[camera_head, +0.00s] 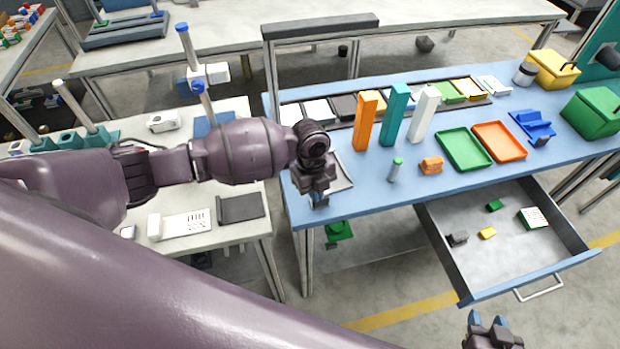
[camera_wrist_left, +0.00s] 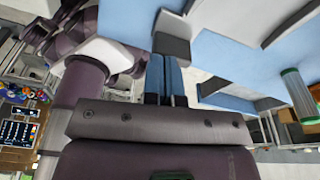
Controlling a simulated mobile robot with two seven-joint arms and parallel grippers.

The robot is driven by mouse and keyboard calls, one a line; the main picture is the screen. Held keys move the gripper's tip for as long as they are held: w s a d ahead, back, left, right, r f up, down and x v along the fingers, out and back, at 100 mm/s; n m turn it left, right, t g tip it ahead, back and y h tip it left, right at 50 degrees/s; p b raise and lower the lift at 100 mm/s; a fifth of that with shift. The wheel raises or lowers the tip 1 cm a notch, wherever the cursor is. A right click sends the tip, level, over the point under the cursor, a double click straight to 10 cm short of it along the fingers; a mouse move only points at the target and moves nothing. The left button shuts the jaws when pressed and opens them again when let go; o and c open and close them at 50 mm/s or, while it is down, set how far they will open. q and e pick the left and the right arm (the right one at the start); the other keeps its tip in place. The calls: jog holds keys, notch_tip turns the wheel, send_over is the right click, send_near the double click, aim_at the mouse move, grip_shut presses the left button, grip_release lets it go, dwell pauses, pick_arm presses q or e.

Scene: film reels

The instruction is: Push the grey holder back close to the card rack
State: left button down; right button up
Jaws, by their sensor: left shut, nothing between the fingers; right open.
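The card rack (camera_head: 343,107) is a long dark row of slots with several coloured and white cards along the back of the blue table. What looks like the grey holder (camera_head: 343,174), a flat grey-rimmed piece, lies near the table's front left, partly hidden behind my left gripper. A clear stretch of table separates it from the rack. My left gripper (camera_head: 319,199) is shut and empty, pointing down at the front edge, in front of the holder; whether they touch is unclear. Its blue fingers are together in the left wrist view (camera_wrist_left: 165,78). My right gripper (camera_head: 488,322) is open and empty at the bottom.
Orange (camera_head: 365,122), teal (camera_head: 394,116) and white (camera_head: 424,115) upright blocks stand before the rack. A grey-green cylinder (camera_head: 395,170), an orange brick (camera_head: 431,165), and green (camera_head: 463,149) and orange (camera_head: 499,141) trays lie right. An open drawer (camera_head: 470,265) juts forward.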

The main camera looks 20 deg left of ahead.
pick_arm(q)
jog(key=shift+f, duration=0.35)
jog(key=shift+s+a+f, duration=0.1)
jog(key=shift+f, duration=0.05)
pick_arm(e)
jog(key=shift+s+d+f, duration=0.1)
jog(key=shift+s+f, duration=0.35)
jog(key=shift+s, duration=0.15)
